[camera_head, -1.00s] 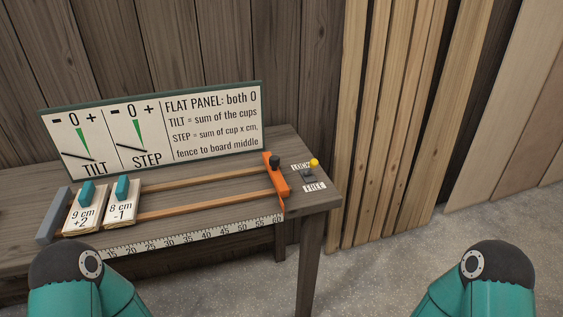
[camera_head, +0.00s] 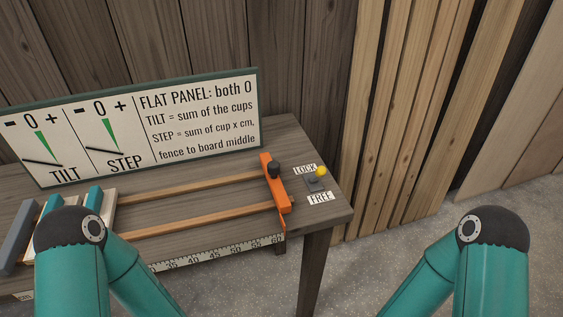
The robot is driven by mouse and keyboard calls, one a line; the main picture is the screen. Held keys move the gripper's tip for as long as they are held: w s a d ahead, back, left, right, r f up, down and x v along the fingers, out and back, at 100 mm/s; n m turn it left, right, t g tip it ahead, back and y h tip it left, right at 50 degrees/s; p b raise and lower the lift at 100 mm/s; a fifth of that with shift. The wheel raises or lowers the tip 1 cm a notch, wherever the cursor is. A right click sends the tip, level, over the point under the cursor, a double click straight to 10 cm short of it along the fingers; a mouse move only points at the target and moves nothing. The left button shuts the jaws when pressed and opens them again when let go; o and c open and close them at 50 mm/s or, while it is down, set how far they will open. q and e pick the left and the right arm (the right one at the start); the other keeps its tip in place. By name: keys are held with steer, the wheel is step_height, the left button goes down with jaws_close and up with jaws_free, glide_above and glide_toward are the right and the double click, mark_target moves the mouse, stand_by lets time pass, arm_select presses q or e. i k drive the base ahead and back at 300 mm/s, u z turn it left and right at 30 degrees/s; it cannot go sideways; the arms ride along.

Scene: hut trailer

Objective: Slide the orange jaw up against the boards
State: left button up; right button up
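The orange jaw (camera_head: 276,184) stands across the right end of two wooden rails (camera_head: 200,223) on the bench, with a black knob on it. Two boards (camera_head: 106,212) with teal grips lie at the left end, near the grey fence (camera_head: 17,237); my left arm hides much of them. A long gap of bare rail separates the jaw from the boards. A lever with a yellow knob (camera_head: 321,171) sits right of the jaw, by the LOCK label. My teal arms show at lower left and lower right, but neither gripper's fingers are in view.
A sign (camera_head: 200,117) with TILT and STEP dials stands along the bench's back. A ruler (camera_head: 215,252) runs along the front edge. Tall planks (camera_head: 400,120) lean at the right. The bench top (camera_head: 285,140) is bare behind the jaw.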

mark_target(272, 169)
steer(key=z, duration=0.7)
steer(key=i, duration=0.2)
steer(key=u, duration=1.85)
steer(key=k, duration=0.65)
steer(key=z, duration=0.1)
